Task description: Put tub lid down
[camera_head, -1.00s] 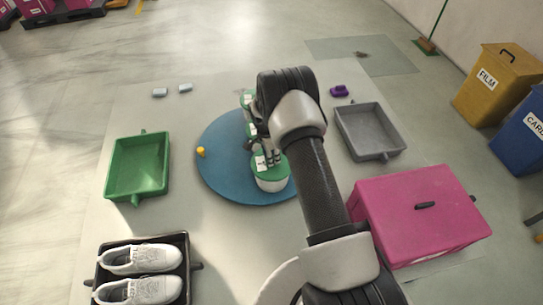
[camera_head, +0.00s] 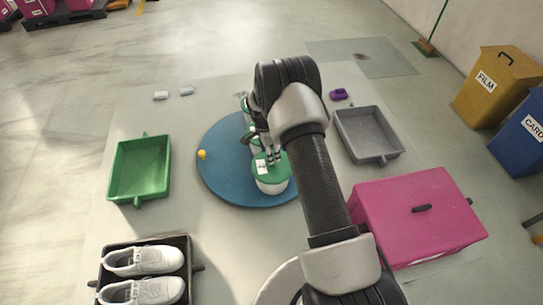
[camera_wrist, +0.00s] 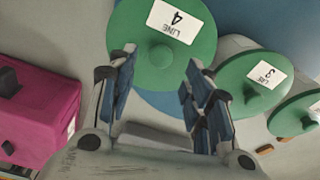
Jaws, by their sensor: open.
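The green tub lid with a white "LINE 4" label (camera_wrist: 197,40) sits on the white tub (camera_head: 272,187) at the near edge of the blue round table (camera_head: 225,185). The lid also shows in the head view (camera_head: 281,171) and looks about level. My gripper (camera_wrist: 160,63) is open above it, its fingers apart on either side of the lid's round knob (camera_wrist: 161,56). Nothing is held. Two more green-lidded tubs stand beside it, one lid labelled "LINE 3" (camera_wrist: 240,88) and another (camera_wrist: 291,117) at the right edge. My arm partly hides them in the head view.
A green tray (camera_head: 139,168) lies left, a grey tray (camera_head: 368,134) right, and a pink box (camera_head: 418,215) near right. A black tray with white shoes (camera_head: 143,261) is near left. A yellow piece (camera_head: 202,155) sits on the table's left side.

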